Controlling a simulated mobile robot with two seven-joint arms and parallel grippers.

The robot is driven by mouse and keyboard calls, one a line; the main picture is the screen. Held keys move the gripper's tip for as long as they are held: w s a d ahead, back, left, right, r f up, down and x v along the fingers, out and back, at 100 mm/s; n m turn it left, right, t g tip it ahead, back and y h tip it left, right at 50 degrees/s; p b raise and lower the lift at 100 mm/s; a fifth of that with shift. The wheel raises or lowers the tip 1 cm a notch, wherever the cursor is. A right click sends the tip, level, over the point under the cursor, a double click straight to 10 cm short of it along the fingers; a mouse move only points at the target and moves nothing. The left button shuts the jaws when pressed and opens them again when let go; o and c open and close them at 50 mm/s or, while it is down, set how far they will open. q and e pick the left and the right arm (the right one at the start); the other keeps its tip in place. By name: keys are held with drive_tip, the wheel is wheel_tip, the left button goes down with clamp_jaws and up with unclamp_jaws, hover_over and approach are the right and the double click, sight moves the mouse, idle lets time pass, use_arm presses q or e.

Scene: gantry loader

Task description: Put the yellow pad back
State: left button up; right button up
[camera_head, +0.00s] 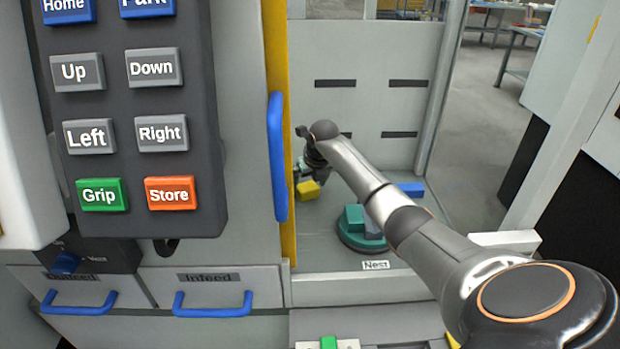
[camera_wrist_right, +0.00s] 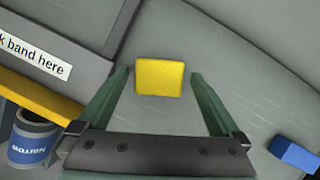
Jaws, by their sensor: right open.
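The yellow pad (camera_head: 308,189) lies on the grey floor of the machine bay in the head view, behind the green round nest. In the right wrist view the yellow pad (camera_wrist_right: 160,78) sits between the two green fingers, with a gap on each side. My right gripper (camera_head: 310,176) is open and reaches down at the pad, not closed on it. It also shows in the right wrist view (camera_wrist_right: 160,82). The round nest (camera_head: 350,237) holds teal blocks, partly hidden by my right arm. My left gripper is not in view.
A blue block (camera_head: 411,189) lies on the bay floor to the right; it also shows in the wrist view (camera_wrist_right: 294,155). A door edge with a blue handle (camera_head: 278,157) stands close on the left. A button panel (camera_head: 130,120) fills the left side.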

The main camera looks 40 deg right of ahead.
sight(307, 185)
drive_tip(key=p+v, duration=0.4)
drive_tip(key=shift+w+d, duration=0.1)
drive_tip(key=shift+w, duration=0.05)
drive_tip(key=v, duration=0.8)
drive_tip(key=shift+p, duration=0.4)
drive_tip(key=shift+r, duration=0.15)
